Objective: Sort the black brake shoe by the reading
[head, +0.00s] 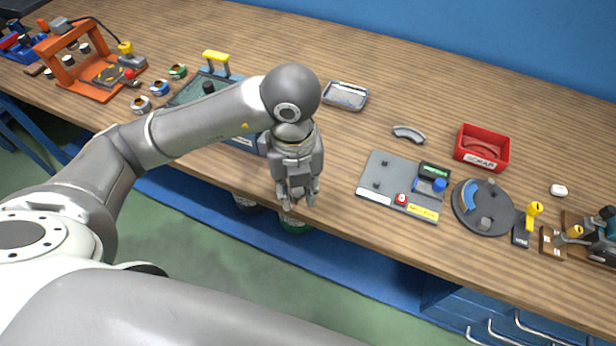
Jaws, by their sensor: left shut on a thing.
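My left gripper (297,197) points down at the table's front edge, near a green bin (293,223) below it. Its fingers are close together on something that I cannot make out. A curved dark grey shoe-shaped piece (408,133) lies on the table behind a grey gauge plate (385,182). The plate has a small green display (434,171) whose reading is too small to read, a blue knob and a red button. A red box (482,147) labelled SCRAP stands to its right. My right gripper is out of view.
A metal tray (346,96) lies at the back. A round dark turntable (483,206) with a blue arc stands right of the plate. An orange press frame (85,60) stands far left. A dark bin (246,204) is below the edge. The back right table is clear.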

